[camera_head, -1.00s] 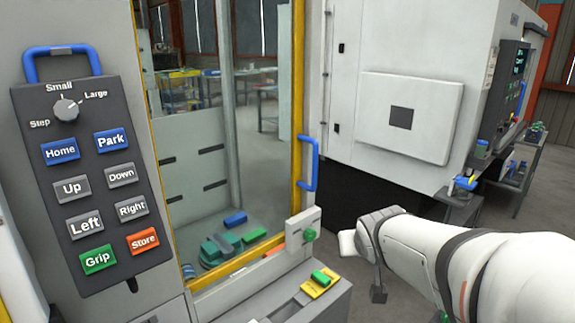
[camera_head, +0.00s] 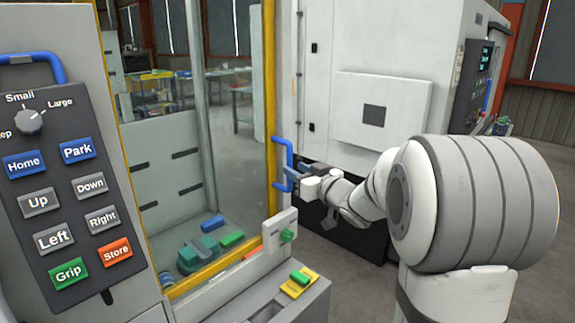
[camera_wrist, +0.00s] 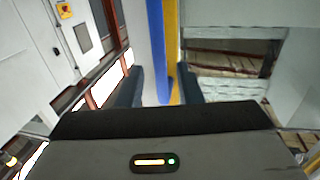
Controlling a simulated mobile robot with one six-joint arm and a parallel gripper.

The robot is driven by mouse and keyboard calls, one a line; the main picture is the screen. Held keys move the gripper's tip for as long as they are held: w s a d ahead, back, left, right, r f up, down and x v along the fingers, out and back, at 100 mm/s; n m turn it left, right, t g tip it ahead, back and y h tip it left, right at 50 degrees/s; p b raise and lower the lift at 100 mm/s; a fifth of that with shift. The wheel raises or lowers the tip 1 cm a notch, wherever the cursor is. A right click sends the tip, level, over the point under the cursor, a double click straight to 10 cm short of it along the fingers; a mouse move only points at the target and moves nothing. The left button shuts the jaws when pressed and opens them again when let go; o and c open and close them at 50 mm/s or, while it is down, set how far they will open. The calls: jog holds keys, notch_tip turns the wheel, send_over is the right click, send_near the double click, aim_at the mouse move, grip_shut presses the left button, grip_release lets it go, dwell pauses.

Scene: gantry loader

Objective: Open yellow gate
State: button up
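The yellow gate (camera_head: 269,100) is a yellow-framed clear panel on the grey enclosure, and it looks closed. Its blue upright handle (camera_head: 289,160) sits on the right-hand post. My gripper (camera_head: 296,174) is at the lower part of this handle, reaching in from the right. In the wrist view, my open gripper (camera_wrist: 161,90) has a dark finger on each side of the blue handle (camera_wrist: 156,40). The handle's end lies between the fingers with gaps beside it. The yellow frame (camera_wrist: 171,45) runs just behind it. I cannot tell whether a finger touches the handle.
A control panel (camera_head: 68,190) with labelled buttons stands at the left. A white latch box (camera_head: 280,232) with a green knob is below the handle, above a ledge with a yellow-green switch (camera_head: 299,284). A white machine (camera_head: 382,65) stands behind my arm. Floor at the right is clear.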

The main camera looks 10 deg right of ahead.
aim_at(291, 167)
jog(key=x, duration=0.4)
jog(key=shift+c, duration=0.5)
grip_shut()
